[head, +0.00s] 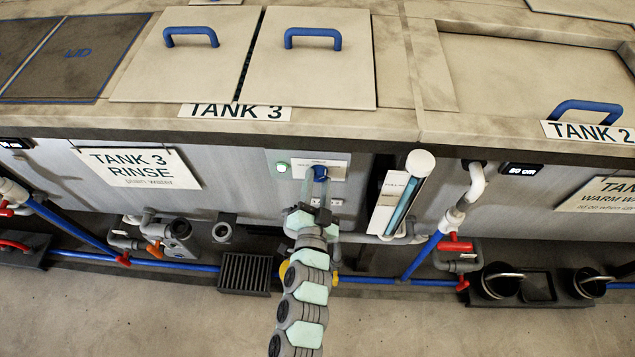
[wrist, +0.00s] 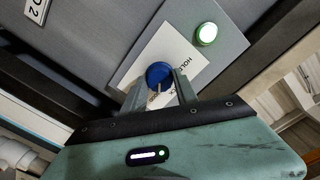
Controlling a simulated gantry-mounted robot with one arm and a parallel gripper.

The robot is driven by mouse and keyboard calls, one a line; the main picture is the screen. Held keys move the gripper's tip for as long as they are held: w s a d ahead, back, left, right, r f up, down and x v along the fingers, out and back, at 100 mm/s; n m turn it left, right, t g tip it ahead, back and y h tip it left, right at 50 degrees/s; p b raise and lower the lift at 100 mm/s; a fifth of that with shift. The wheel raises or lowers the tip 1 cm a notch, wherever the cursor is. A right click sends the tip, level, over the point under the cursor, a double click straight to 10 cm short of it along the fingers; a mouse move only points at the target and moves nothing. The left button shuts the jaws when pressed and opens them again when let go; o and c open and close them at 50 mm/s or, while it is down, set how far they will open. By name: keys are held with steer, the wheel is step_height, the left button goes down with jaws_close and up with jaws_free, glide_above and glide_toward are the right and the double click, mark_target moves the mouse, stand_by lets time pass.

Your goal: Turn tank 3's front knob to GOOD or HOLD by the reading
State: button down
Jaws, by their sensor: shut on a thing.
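Tank 3's front knob (head: 321,173) is blue and sits on a pale plate on the tank front, below the TANK 3 label (head: 236,112). My gripper (head: 318,192) reaches it from below and in front. In the wrist view my gripper (wrist: 160,87) has its fingers on either side of the blue knob (wrist: 158,73) and is shut on it. I cannot tell where the knob points. A lit green-white button (wrist: 207,33) is beside the plate.
A sight tube (head: 402,205) with blue-green liquid stands right of the knob; its scale is unreadable. A display (head: 520,169) near tank 2 seems to read 50 cm. Pipes, red valves (head: 455,247) and a grate (head: 246,273) lie below. The front floor is clear.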

steer(key=shift+m, duration=0.7)
steer(key=c, duration=0.9)
jaws_free()
steer(key=shift+c, duration=0.2)
steer(key=s+p, duration=0.1)
steer(key=s, duration=0.9)
steer(key=shift+s+a+r, duration=0.15)
steer(key=shift+s+a, duration=0.25)
